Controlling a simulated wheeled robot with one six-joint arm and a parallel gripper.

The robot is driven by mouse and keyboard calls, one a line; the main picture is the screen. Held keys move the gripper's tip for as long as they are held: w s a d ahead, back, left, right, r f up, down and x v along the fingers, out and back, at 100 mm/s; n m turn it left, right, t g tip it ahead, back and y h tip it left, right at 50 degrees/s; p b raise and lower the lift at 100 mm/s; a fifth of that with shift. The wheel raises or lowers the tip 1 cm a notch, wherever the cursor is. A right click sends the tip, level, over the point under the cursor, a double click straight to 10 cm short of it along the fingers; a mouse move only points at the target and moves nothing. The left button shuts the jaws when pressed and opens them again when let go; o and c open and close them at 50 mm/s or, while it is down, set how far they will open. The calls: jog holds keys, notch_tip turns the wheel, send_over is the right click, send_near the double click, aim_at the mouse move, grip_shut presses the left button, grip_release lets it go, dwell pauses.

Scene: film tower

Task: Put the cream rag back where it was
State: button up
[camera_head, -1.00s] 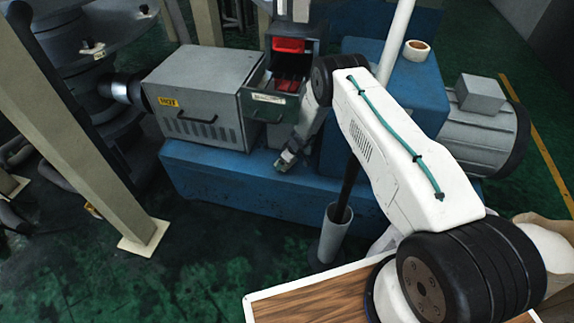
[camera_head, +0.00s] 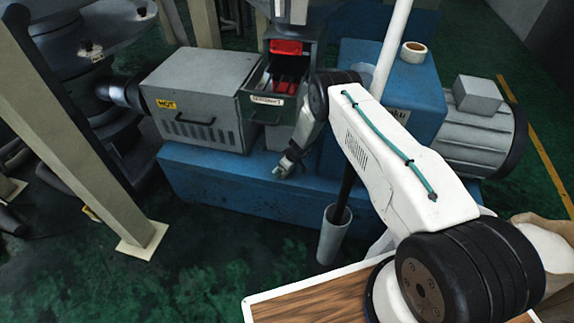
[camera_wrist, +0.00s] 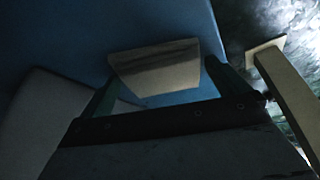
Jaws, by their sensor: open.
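My gripper (camera_head: 284,166) is over the front part of the blue machine base (camera_head: 225,182), below the grey box and the open drawer. In the wrist view my gripper (camera_wrist: 160,82) has its two fingers spread apart. A pale beige, flat, four-sided piece (camera_wrist: 155,68) that looks like the cream rag shows between the fingertips, against the blue surface. The wrist view is too dark to tell whether the fingers touch it. I cannot make out the rag in the head view.
A grey box with a yellow HOT label (camera_head: 166,104) stands left of the open drawer (camera_head: 268,101), which has red inside. A roll of tape (camera_head: 415,52) lies on the blue cabinet (camera_head: 424,88). A beige post (camera_head: 95,150) stands at left. A grey tube (camera_head: 332,236) stands before the base.

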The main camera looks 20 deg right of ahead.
jog(key=v, duration=1.2)
jog(key=shift+c, duration=0.3)
dwell(0.6)
